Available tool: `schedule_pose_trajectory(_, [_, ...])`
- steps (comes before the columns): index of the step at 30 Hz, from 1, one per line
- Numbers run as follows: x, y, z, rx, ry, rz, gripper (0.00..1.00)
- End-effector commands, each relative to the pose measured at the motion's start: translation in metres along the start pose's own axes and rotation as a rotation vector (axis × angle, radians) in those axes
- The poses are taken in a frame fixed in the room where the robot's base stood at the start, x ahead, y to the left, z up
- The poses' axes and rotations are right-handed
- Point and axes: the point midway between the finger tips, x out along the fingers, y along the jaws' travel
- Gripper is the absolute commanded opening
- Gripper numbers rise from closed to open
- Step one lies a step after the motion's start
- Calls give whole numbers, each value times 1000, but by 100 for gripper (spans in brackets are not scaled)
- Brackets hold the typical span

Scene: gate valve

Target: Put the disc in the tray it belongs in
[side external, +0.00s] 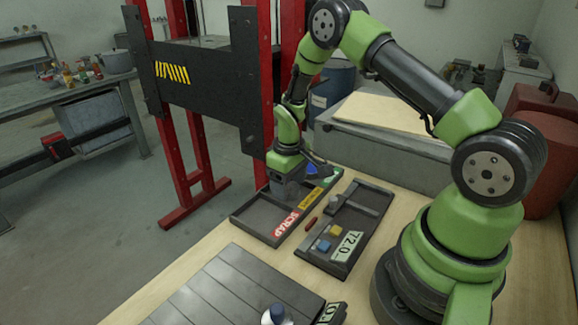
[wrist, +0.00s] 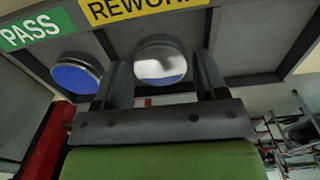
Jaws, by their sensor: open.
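The dark sorting tray (side external: 254,221) has labelled compartments: a red SCRAP label (side external: 286,224), a yellow REWORK label (wrist: 140,8) and a green PASS label (wrist: 30,30). In the wrist view a silver, shiny disc (wrist: 160,66) shows between my fingers, at the REWORK compartment. A blue-faced disc (wrist: 76,76) lies in the PASS compartment to its left. My gripper (wrist: 163,72) is open, its fingers on either side of the silver disc; contact cannot be told. In the side view my gripper (side external: 288,190) is low over the tray and hides the silver disc.
A second dark tray (side external: 365,205) beside it holds small blue and yellow blocks and a display reading 72.0. A slatted dark platform (side external: 225,290) with a white-and-blue round object (side external: 273,315) is in front. A red-posted frame (side external: 268,80) stands close behind the tray.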

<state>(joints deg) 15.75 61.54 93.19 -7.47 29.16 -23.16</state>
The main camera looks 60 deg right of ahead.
Motion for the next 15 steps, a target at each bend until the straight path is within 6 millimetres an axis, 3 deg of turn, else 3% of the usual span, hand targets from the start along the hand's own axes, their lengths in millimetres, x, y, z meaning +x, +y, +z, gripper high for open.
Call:
schedule_pose_trajectory(9, [-67, 0, -1, 0, 6, 0, 66])
schedule_pose_trajectory(15, [-101, 0, -1, -1, 4, -1, 66])
